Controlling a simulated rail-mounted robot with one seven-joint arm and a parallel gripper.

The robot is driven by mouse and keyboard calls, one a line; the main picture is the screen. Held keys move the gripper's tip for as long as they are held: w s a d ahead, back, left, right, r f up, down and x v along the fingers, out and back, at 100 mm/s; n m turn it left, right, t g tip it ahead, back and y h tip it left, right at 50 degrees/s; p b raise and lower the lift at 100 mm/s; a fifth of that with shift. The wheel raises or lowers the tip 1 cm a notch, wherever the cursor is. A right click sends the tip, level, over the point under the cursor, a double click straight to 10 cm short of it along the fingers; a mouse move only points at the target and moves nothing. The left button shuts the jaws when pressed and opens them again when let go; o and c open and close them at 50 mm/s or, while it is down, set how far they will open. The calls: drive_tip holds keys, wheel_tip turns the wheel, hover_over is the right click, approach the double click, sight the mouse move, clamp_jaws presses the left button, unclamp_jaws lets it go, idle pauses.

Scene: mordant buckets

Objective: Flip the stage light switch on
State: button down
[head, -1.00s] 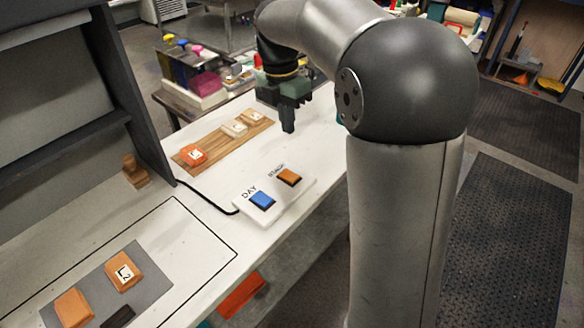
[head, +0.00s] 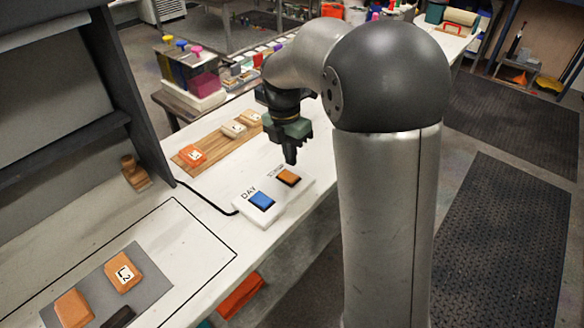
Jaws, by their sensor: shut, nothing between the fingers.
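The white switch box (head: 272,203) sits on the white bench with two rocker switches. The blue one (head: 261,200) is labelled DAY. The orange one (head: 289,177) is the stage switch; its label is partly blurred. Whether either rocker is tipped on or off is too small to tell. My gripper (head: 291,160) is shut and empty, pointing down just above and behind the orange switch. Its fingertips appear close to the switch; I cannot tell whether they touch it.
A wooden board (head: 213,143) with an orange block and white blocks lies behind the box. A black cable runs from the box to the left. A wooden stamp (head: 134,173) stands at the left by a dark shelf frame. A grey mat (head: 152,284) with orange blocks lies at front left.

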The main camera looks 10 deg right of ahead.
sight(293, 179)
drive_tip(key=shift+s+d+f, duration=0.1)
drive_tip(key=shift+s+f, duration=0.05)
drive_tip(key=shift+f, duration=1.05)
drive_tip(key=shift+s+d+f, duration=0.1)
drive_tip(key=shift+f, duration=1.05)
drive_tip(key=shift+f+b, duration=0.35)
drive_tip(key=shift+s+r+t, duration=0.1)
drive_tip(key=shift+r+t, duration=0.05)
drive_tip(key=shift+t, duration=0.15)
drive_tip(key=shift+w+a+r+p, duration=0.25)
drive_tip(key=shift+w+a+p, duration=0.25)
drive_tip(key=shift+w, duration=0.2)
